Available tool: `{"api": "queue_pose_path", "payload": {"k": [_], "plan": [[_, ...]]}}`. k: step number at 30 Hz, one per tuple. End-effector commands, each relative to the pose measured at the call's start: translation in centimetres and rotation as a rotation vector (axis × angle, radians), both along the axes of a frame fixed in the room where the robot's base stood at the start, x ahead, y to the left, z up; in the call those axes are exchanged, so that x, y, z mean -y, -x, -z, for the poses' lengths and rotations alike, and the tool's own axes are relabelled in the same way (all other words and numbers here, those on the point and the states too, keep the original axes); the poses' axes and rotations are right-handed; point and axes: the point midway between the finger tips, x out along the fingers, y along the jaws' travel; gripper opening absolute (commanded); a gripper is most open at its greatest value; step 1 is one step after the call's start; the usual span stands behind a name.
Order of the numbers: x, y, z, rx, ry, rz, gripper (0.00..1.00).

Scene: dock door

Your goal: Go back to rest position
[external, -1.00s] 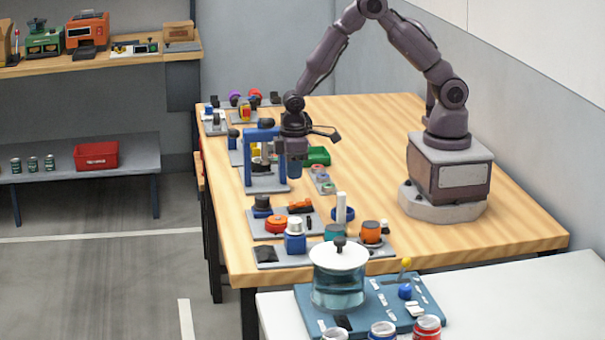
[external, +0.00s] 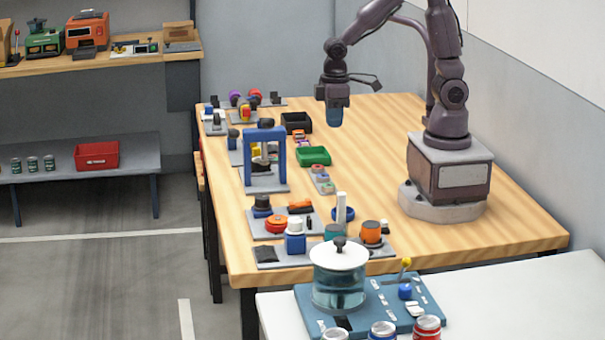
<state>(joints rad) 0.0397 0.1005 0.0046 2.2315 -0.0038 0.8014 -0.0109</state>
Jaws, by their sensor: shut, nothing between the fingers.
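My gripper (external: 335,120) hangs pointing down above the wooden table (external: 400,260), in the clear area left of my arm's base. Its fingers are small in this view; it is shut with nothing held. It is apart from all the parts on the table. The blue arch frame (external: 265,140) stands on its grey plate to the lower left of my gripper. The green tray (external: 313,156) and the black tray (external: 297,122) lie on the table left of my gripper.
Several small fixtures line the table's left side. An orange jar (external: 371,232) and a white post (external: 341,207) stand near the front. A glass pot with a white lid (external: 339,256) sits on a blue board on the white table. The table's middle and back right are free.

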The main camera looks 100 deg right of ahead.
Motion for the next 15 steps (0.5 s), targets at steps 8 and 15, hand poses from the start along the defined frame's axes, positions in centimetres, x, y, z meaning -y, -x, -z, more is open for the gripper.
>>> {"api": "queue_pose_path", "payload": {"k": [8, 15], "plan": [[-0.7, 6.1, -7.3, 0.209, 0.004, -0.005, 0.0], [-1.0, 9.4, -10.7, 0.401, 0.003, -0.016, 0.0]]}}
